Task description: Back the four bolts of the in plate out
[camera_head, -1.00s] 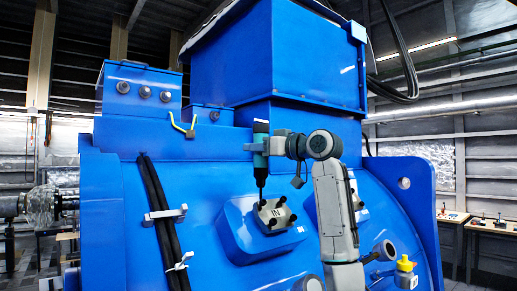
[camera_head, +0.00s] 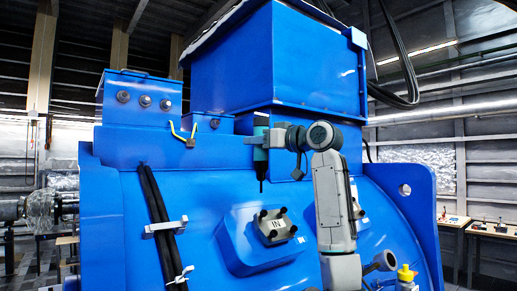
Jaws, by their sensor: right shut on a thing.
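The in plate (camera_head: 273,225) is a small grey plate marked "IN" on a raised blue pad of the big blue motor. Dark bolts stand at its corners, including an upper left bolt (camera_head: 263,213) and an upper right bolt (camera_head: 283,210). How far each is threaded in cannot be told. My right gripper (camera_head: 257,140) is shut on a teal and black driver (camera_head: 261,157), held upright. Its tip hangs above the upper left bolt, apart from it. My left gripper is not in view.
Black cables (camera_head: 160,220) in a clamp run down the motor's face at left. A yellow-capped fitting (camera_head: 405,274) and a grey pipe stub (camera_head: 384,261) stick out at lower right. Work tables (camera_head: 494,231) stand far right.

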